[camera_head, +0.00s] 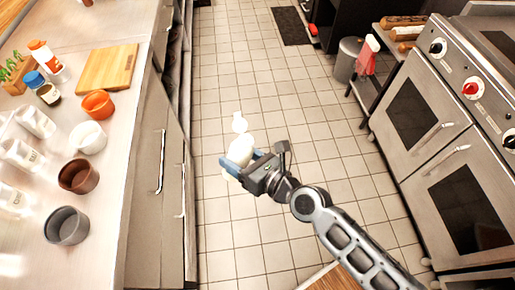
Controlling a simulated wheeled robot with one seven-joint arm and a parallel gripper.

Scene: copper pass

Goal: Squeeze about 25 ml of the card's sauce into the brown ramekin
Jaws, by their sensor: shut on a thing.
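My gripper (241,162) is shut on a white bottle (241,147), held over the open floor right of the counter. The bottle looks roughly upright, with its paler narrow end towards the top of the picture; no label on it is readable. The brown ramekin (78,177) stands on the counter to the left, well apart from my gripper. What is inside it is too dark to tell. No sauce card can be made out.
Orange (98,105), white (88,138) and grey (66,227) ramekins stand near the brown one. Pale labelled containers (22,156) line the left. A cutting board (106,68) lies further back. Tiled floor (300,130) separates the counter (115,190) from the ovens (440,130).

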